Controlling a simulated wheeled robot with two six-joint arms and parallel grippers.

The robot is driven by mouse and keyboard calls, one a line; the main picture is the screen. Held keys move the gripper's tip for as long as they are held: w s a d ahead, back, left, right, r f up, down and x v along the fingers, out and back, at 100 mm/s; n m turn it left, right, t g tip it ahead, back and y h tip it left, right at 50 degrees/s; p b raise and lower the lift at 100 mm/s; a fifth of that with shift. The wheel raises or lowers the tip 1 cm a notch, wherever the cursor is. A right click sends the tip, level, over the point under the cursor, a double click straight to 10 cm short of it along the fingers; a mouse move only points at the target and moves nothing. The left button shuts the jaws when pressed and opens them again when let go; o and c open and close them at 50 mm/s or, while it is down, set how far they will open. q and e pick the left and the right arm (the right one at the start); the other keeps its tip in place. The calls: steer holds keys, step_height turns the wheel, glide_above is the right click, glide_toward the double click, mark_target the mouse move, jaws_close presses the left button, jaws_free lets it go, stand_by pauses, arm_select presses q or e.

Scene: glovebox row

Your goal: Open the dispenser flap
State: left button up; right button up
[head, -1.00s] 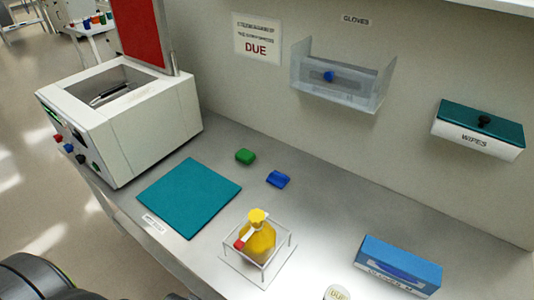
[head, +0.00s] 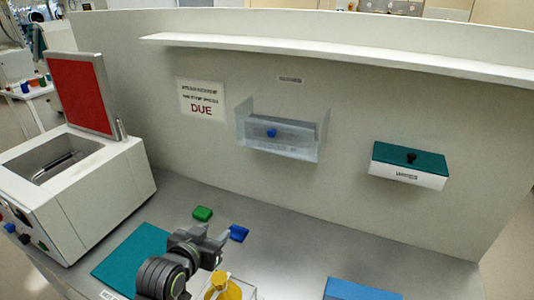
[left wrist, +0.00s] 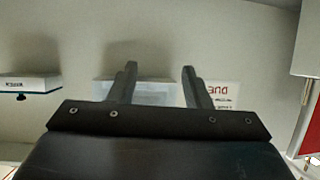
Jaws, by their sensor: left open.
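The clear glove dispenser (head: 280,138) hangs on the back wall. Its front panel has a blue knob (head: 271,133); it looks closed. A white wipes dispenser (head: 408,181) with a teal lid (head: 407,155) and a black knob (head: 411,157) hangs to its right, lid down. My left gripper (head: 212,234) is open and empty above the bench, below and left of the glove dispenser, apart from it. In the left wrist view, which looks upside down, its fingers (left wrist: 159,72) stand in front of the pale glove dispenser (left wrist: 150,91). My right gripper is not in view.
A shelf (head: 330,58) runs above the dispensers. A yellow bottle (head: 223,290) in a clear stand, a green block (head: 203,213), a blue block (head: 239,233), a teal mat (head: 130,255) and a blue box (head: 360,290) are on the bench. A white machine (head: 80,190) with a raised red lid stands left.

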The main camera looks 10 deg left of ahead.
arm_select(q)
steer(key=w+d+r+m+t+h, duration=0.1)
steer(key=w+d+r+t, duration=0.1)
steer(key=w+r, duration=0.35)
steer(key=w+d+r+t+h, duration=0.1)
steer(key=w+d+r+t, duration=0.15)
steer(key=r, duration=0.55)
steer(key=p, duration=0.4)
glide_toward(271, 134)
steer(key=w, duration=0.3)
steer(key=w+d, duration=0.1)
steer(key=w, duration=0.4)
steer(key=shift+w+d, duration=0.25)
steer(key=shift+w, duration=0.15)
jaws_close()
